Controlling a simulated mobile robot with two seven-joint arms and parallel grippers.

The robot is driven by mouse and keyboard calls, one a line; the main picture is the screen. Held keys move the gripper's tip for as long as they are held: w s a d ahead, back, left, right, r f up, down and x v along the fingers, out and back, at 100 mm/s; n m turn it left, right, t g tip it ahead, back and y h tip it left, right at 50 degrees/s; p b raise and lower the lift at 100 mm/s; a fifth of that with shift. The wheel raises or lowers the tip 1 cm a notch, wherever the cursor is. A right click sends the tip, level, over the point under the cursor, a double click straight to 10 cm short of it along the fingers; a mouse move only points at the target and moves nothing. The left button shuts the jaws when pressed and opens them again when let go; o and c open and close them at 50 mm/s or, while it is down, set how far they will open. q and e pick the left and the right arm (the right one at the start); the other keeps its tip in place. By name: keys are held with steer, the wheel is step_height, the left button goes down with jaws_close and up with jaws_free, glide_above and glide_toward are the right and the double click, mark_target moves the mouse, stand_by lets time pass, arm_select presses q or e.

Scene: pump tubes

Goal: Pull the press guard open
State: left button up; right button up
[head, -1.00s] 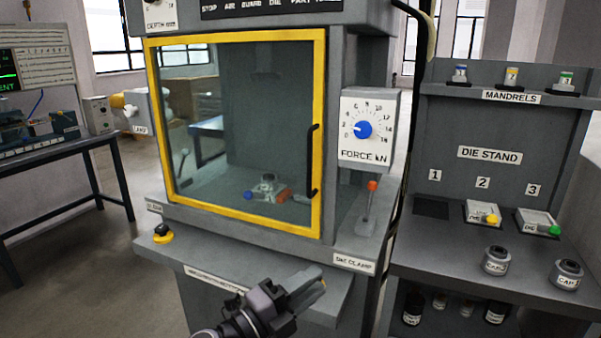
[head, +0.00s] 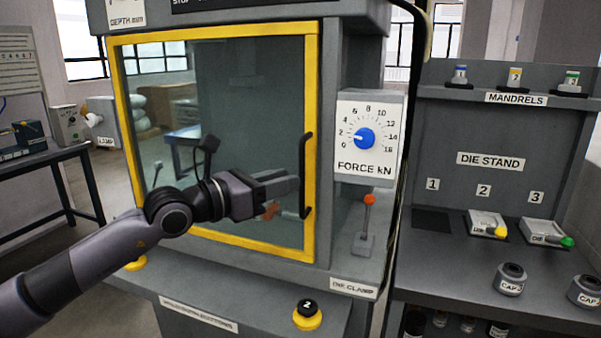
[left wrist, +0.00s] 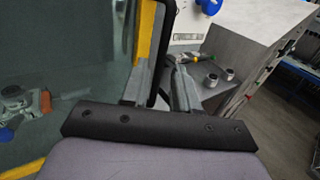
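The press guard (head: 313,80) is a clear pane in a yellow frame on the front of the grey press, and it looks closed. Its black upright bar handle (head: 306,172) is on the frame's right side. My left gripper (head: 293,183) is at the handle, fingers pointing right. In the left wrist view the dark handle (left wrist: 163,45) runs between the two spread fingers (left wrist: 163,82), with a gap to the right finger. Contact with the handle cannot be told. The right gripper is not in view.
Right of the guard are the FORCE dial box (head: 367,137) and a red-knobbed lever (head: 367,215). A yellow-based black button (head: 307,314) is on the front ledge. The die stand (head: 490,190) is at the right. A lamp (head: 103,122) is left of the press.

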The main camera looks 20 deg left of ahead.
mark_target(302, 212)
arm_select(q)
steer(key=shift+p+x, duration=0.5)
steer(key=shift+x, duration=2.1)
steer(key=shift+c, duration=0.3)
jaws_close()
